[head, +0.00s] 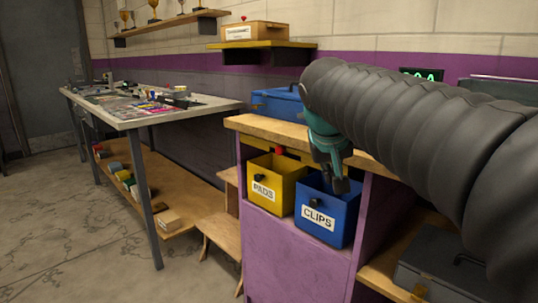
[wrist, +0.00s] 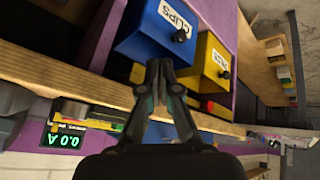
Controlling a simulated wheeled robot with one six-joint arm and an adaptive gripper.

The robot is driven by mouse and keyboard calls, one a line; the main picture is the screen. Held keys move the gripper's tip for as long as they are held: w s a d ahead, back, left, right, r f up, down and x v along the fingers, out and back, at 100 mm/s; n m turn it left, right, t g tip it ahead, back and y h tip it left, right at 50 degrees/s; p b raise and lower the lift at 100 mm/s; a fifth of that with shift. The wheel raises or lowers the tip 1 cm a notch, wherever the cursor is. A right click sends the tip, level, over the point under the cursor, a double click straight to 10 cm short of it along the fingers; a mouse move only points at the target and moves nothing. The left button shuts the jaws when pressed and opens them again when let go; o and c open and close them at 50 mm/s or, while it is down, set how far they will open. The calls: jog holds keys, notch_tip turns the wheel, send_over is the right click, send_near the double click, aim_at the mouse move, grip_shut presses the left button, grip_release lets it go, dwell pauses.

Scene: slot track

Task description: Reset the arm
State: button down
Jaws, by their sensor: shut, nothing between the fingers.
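My gripper (head: 340,186) is shut and empty. In the head view it points down at the blue CLIPS drawer (head: 318,222), its fingertips overlapping the drawer's open top. I cannot tell whether they are inside or just above it. In the wrist view my gripper (wrist: 160,64) shows its fingertips close together beside the blue drawer (wrist: 150,42). My black-sleeved arm reaches in from the right and hides part of the bench top.
A yellow PADS drawer (head: 268,193) stands out left of the blue one. A blue case (head: 278,103) sits on the wooden top (head: 262,126). A cluttered table (head: 150,117) is at the left. A dark toolbox (head: 440,268) lies at lower right. Floor at left is clear.

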jog(key=s+d+f+y, duration=0.2)
jog(key=s+d+f, duration=0.1)
jog(key=s+f, duration=1.7)
jog(key=shift+s+g, duration=0.4)
jog(key=shift+s, duration=0.85)
